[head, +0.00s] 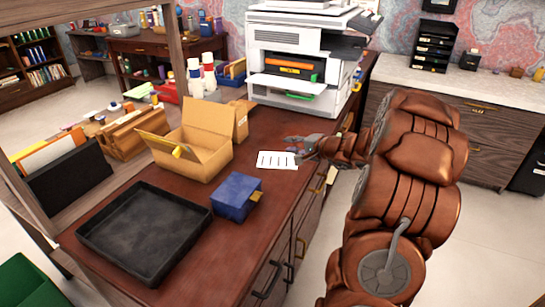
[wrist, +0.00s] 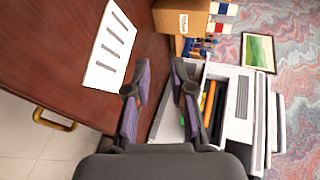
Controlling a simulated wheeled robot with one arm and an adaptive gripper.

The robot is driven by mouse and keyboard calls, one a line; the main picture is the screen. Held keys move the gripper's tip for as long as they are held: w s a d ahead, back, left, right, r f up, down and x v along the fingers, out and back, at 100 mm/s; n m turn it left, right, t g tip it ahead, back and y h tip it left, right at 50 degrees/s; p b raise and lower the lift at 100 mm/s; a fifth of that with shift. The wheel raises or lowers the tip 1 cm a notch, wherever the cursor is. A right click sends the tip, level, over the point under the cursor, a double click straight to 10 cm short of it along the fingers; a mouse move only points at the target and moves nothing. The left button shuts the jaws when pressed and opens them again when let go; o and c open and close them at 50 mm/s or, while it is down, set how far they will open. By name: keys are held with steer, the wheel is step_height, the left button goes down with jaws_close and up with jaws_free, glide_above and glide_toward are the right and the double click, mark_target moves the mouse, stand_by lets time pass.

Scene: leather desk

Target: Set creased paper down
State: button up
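The creased paper (head: 277,160), a white sheet with dark printed lines, appears to lie on the brown leather-look desk (head: 266,196), near its right edge. In the wrist view the paper (wrist: 109,48) is at upper left, to the left of the fingers. My gripper (head: 297,144) is just beyond the paper in the head view. In the wrist view my gripper (wrist: 161,76) has its two fingers apart with nothing seen between them. The left finger is close to the paper's edge; I cannot tell whether they touch.
A blue box (head: 236,198) and a black tray (head: 145,229) sit on the near part of the desk. An open cardboard box (head: 203,154) stands left of the paper. A white printer (head: 296,55) stands at the back. Bare desk lies between the paper and the blue box.

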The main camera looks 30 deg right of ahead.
steer(key=shift+s+r, duration=0.25)
steer(key=shift+r, duration=0.45)
